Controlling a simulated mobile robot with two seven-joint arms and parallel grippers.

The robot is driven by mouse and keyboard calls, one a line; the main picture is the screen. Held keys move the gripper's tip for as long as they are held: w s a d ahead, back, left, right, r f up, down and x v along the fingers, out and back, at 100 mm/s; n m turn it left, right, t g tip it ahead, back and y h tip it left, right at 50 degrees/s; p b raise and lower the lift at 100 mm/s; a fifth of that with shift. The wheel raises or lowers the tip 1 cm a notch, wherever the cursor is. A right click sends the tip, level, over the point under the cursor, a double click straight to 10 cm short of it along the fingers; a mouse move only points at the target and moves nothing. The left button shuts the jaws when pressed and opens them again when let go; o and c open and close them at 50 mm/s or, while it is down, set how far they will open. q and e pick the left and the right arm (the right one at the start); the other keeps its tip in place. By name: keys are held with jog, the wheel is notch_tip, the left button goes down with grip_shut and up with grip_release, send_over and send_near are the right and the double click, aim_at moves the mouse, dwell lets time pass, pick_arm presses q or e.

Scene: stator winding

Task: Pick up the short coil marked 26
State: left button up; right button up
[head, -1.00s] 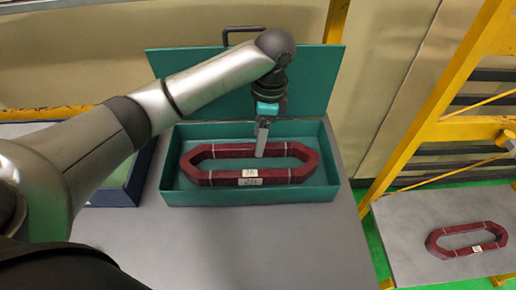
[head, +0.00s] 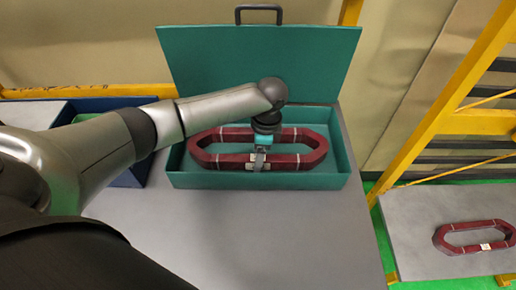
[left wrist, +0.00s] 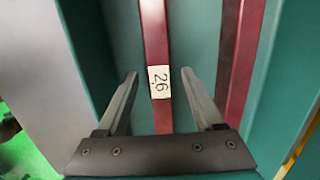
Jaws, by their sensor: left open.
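The coil marked 26 (head: 297,162) is a dark red elongated ring lying in the open teal box (head: 200,181). In the left wrist view its near long side (left wrist: 155,35) carries a white label reading 26 (left wrist: 159,82). My left gripper (head: 259,166) is open above that near side, by the label. In the left wrist view the two fingers (left wrist: 160,74) lie to either side of this bar, with gaps between. I cannot tell how far the fingertips reach down. My right gripper is not in view.
The box's lid (head: 260,65) stands open at the back, with a handle on top. A blue bin (head: 133,175) is to the left. Another red coil (head: 475,249) lies on a grey surface at the right, near a yellow frame (head: 425,135). The grey table's front (head: 240,235) is clear.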

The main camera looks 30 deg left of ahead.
pick_arm(q)
jog(key=shift+f, duration=0.5)
grip_shut()
dwell(1.0)
jog(key=shift+w+r, duration=0.1)
jog(key=shift+r, duration=0.05)
